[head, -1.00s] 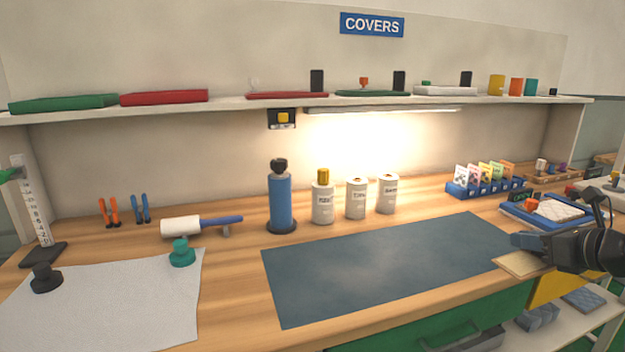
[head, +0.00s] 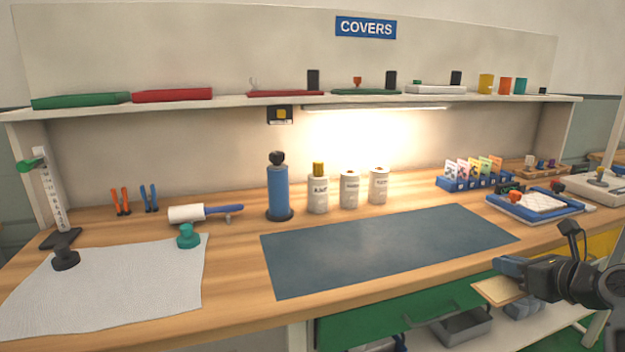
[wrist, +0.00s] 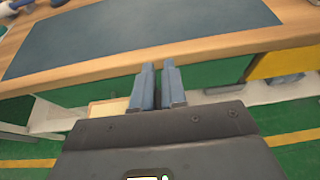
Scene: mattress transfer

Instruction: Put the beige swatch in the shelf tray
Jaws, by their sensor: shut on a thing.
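My gripper (head: 507,268) is at the right of the head view, in front of the bench's front edge. It is shut on the beige swatch (head: 499,291), a thin flat piece that hangs out below the fingers, clear of the worktop. In the wrist view the blue-grey fingers (wrist: 158,75) are close together, and a beige piece (wrist: 107,110), seemingly the swatch, shows to their left. A grey tray (head: 467,327) stands on the white lower shelf under the bench, below and left of my gripper. Part of it is hidden behind a green panel.
A dark mat (head: 385,250) lies on the wooden bench. The green panel (head: 400,312) hangs under the bench edge. Folded grey-blue pieces (head: 525,306) lie on the lower shelf just behind the swatch. A blue-rimmed tray (head: 535,205) sits on the bench at right.

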